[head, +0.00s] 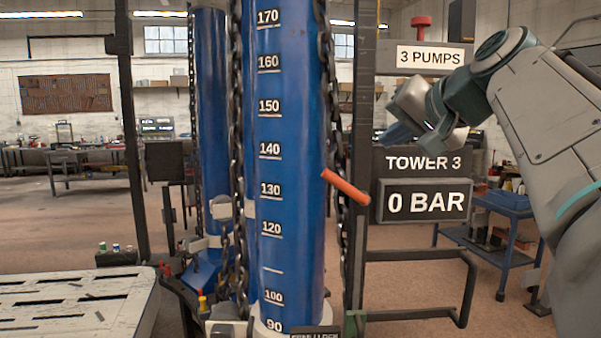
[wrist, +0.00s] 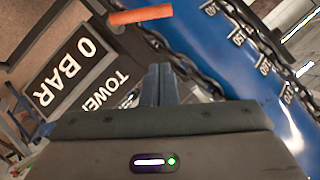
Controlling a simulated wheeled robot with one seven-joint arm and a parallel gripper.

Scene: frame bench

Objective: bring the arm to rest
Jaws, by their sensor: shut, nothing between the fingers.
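My gripper (head: 390,138) is at the right of the head view, raised in front of the Tower 3 panel. Its fingers point left and a little down. In the wrist view its two fingers (wrist: 160,84) lie together, shut, with nothing between them. They are apart from the blue tower and from the orange bar beside it. My arm comes in from the right edge of the head view and is bent at the wrist.
A blue scaled tower (head: 290,190) with chains stands at the centre. An orange bar (head: 345,187) sticks out from its right side. The "0 BAR" sign (head: 424,201) is below my gripper. A slotted table (head: 70,305) is at the lower left.

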